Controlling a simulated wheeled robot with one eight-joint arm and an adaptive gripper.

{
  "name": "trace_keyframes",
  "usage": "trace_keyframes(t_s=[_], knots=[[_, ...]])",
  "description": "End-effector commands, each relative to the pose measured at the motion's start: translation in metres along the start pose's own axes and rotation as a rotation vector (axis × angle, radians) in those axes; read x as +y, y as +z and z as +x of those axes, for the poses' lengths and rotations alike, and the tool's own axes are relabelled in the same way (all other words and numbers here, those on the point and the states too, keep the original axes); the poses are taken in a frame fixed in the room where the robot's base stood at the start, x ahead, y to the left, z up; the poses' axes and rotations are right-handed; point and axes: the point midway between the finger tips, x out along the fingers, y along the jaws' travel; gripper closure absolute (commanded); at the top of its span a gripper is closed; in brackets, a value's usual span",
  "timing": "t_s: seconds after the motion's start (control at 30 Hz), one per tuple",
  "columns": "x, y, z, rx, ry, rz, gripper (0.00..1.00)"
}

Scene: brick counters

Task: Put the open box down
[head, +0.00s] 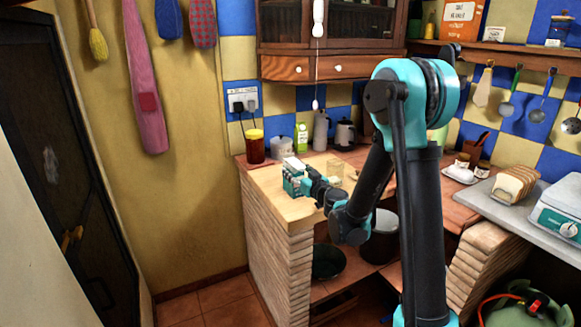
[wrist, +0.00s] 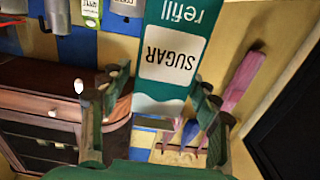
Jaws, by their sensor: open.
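The box is teal with a white label reading SUGAR and the word "refill". It shows upside down in the wrist view (wrist: 170,50), between the fingers of my gripper (wrist: 158,84). The jaws are open, with one finger on each side of the box. In the head view, my gripper (head: 308,184) is low over the wooden counter's left part, beside a small teal and white shape (head: 292,166) that appears to be the box. My gripper partly hides it. I cannot tell from here whether its base touches the counter or whether its top is open.
Wooden drawers (head: 320,68) hang above. A dark door (head: 60,160) is at left.

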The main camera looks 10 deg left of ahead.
Motion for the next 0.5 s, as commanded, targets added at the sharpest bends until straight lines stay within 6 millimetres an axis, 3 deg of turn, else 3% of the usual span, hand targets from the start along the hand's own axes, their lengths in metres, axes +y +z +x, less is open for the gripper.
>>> trace_keyframes(t_s=[0.2,0.5], knots=[[0.000,0.000,-0.041,0.000,0.001,0.000,0.38],[0.000,0.000,-0.062,0.000,0.001,0.000,0.38]])
